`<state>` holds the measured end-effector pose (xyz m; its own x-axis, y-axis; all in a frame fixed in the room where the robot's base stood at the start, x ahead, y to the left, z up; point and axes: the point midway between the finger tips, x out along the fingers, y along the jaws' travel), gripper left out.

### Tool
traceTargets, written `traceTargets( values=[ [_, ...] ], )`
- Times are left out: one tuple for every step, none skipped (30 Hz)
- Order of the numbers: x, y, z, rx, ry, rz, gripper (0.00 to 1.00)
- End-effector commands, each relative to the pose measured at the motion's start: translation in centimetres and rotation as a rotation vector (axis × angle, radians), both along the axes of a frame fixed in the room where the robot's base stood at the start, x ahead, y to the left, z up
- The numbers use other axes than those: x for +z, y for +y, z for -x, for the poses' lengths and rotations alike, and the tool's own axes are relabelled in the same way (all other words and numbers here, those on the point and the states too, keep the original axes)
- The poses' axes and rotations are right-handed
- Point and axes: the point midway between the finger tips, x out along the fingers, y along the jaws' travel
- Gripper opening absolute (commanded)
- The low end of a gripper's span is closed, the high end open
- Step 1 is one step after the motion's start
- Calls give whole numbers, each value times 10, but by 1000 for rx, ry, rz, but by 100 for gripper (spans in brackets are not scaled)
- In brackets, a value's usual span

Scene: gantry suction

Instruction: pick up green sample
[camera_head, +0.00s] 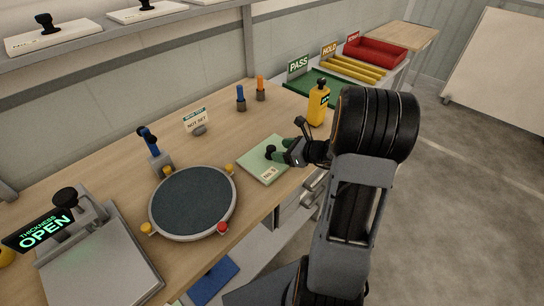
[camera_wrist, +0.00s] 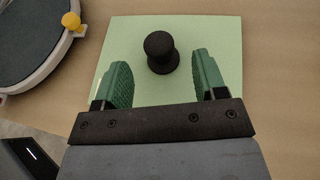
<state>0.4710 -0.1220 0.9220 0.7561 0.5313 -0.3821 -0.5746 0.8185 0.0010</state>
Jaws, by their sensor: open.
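The green sample (camera_head: 254,163) is a flat pale green square with a black knob on it and a small label near its front edge. It lies on the wooden bench in the head view. In the wrist view the sample (camera_wrist: 215,35) fills the middle, and its black knob (camera_wrist: 160,50) stands up between and just beyond the fingertips. My gripper (camera_wrist: 162,72) is open, with green finger pads on either side, apart from the knob. In the head view my gripper (camera_head: 283,153) is at the sample's right side, close to the knob. The sample's near edge is hidden by my gripper in the wrist view.
A round dark plate (camera_head: 193,201) with yellow and red clamps stands left of the sample. A yellow bottle (camera_head: 318,106) stands behind my gripper. A thickness gauge (camera_head: 100,262) reading OPEN is at front left. Green, yellow and red trays (camera_head: 376,51) are at the back.

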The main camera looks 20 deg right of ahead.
Motion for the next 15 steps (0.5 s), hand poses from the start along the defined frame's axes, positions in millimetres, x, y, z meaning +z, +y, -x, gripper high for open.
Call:
traceTargets(
  values=[
    [-1, 1, -1, 1, 0, 0, 65],
    [-1, 2, -2, 2, 0, 0, 65],
    [-2, 3, -4, 2, 1, 1, 65],
    [-3, 5, -6, 3, 0, 0, 65],
    [-4, 7, -8, 3, 1, 0, 65],
    [-7, 9, -12, 4, 3, 0, 65],
    [-8, 12, -15, 4, 3, -1, 65],
    [-10, 14, -19, 4, 2, -1, 65],
    [-12, 17, -23, 5, 1, 0, 65],
    [-14, 19, -26, 5, 2, -1, 65],
    [-16, 21, -29, 4, 1, 0, 65],
    [-17, 23, -32, 3, 2, 1, 65],
    [-18, 24, -35, 3, 1, 0, 65],
    [-19, 26, -37, 2, 1, 1, 65],
    [-20, 27, -38, 2, 1, 1, 65]
  ],
)
